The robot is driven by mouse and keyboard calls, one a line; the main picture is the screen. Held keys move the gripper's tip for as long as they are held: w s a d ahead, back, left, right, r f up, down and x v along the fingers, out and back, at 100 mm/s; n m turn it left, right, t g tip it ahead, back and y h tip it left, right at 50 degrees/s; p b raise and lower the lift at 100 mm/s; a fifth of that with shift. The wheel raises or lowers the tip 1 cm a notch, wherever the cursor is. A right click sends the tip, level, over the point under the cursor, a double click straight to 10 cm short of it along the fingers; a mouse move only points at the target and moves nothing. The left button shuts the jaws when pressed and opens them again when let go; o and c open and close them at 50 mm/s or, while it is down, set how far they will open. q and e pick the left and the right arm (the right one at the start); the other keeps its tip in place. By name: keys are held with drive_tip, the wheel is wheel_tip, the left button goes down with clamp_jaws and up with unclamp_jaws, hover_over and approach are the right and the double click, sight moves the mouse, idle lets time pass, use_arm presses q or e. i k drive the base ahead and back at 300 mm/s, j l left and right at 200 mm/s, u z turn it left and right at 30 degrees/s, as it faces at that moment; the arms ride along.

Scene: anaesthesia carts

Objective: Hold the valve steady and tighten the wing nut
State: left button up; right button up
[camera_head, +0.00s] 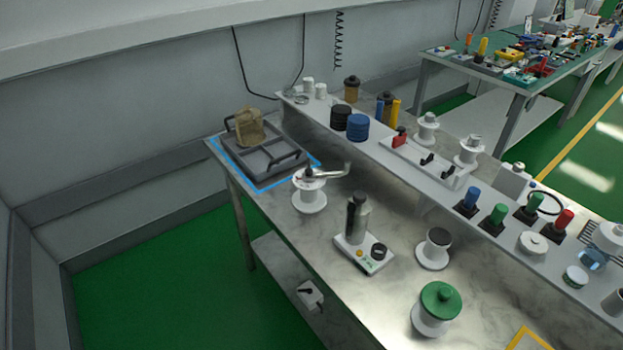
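Neither of my grippers shows in the head view. No part is clearly recognisable as the valve or the wing nut at this size. A white flanged fitting (310,201) with a bent metallic lever or spout (325,174) on top stands upright on the bench near its left end. A white-based device (363,256) with an upright grey-and-black cylinder (357,217) and a black knob stands in front of it. A white flanged piece with a dark top (433,250) and a white one with a green cap (436,308) stand further right.
A marbled bench (280,205) carries a grey tray (262,182) inside a blue outline, with a tan lumpy object (249,128) on it. A raised shelf (352,149) along the back holds jars and fittings. Green floor (150,260) is clear at left. Another cluttered table (482,82) stands behind.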

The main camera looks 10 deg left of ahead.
sight(309, 170)
drive_tip(key=z, duration=0.25)
drive_tip(key=i+j+z, duration=0.1)
drive_tip(key=j+z, duration=1)
drive_tip(key=i+j, duration=0.05)
drive_tip(key=j, duration=0.05)
